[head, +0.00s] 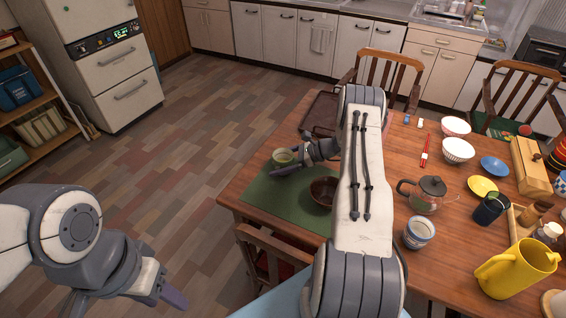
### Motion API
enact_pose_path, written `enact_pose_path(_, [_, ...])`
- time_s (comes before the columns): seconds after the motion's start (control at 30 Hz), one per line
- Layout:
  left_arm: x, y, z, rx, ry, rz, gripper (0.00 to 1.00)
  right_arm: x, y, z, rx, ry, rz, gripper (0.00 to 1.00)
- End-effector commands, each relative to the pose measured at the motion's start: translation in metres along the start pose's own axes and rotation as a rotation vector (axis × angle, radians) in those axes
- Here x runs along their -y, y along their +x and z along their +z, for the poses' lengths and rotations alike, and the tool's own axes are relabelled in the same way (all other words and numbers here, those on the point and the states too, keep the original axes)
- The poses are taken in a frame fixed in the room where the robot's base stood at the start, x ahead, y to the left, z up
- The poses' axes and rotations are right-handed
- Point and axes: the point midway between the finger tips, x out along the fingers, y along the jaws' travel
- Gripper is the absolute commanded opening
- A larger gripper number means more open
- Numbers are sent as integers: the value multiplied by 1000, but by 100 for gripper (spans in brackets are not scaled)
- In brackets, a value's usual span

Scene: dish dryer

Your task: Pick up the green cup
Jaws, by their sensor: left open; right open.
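The green cup (282,157) stands at the far left part of the green mat (262,197) on the wooden table. My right gripper (290,156) reaches in from the right, low over the mat. Its fingers are open, and the cup appears to sit at or between them; whether they touch it I cannot tell. The gripper hides part of the cup's right side. My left gripper (172,294) is open and empty, off the table's left side over the floor.
A dark brown bowl (323,191) sits on the mat close to my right gripper. A brown tray (321,112) lies behind. A glass teapot (428,194), a blue-and-white cup (419,232) and a yellow pitcher (516,268) stand to the right. A chair (266,255) is at the near edge.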

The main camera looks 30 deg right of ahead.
Motion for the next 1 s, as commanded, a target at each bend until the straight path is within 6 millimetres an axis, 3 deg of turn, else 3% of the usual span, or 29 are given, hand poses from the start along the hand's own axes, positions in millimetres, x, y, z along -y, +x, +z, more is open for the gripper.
enact_pose_path(0.1, [0,-3,0,0,0,0,50,0,13,1,0,0,1,100])
enact_pose_path(0.3, [0,-2,0,0,0,0,50,0,15,0,0,0,-1,100])
enact_pose_path(0.33, [0,-2,0,0,0,0,50,0,14,0,0,0,-1,96])
enact_pose_path(0.5, [0,-2,0,0,0,0,50,0,14,0,0,0,-1,31])
enact_pose_path(0.57, [0,-2,0,0,0,0,50,0,14,1,0,-1,-1,13])
enact_pose_path(1.0, [0,-2,0,0,0,0,50,1,12,5,0,-2,-2,13])
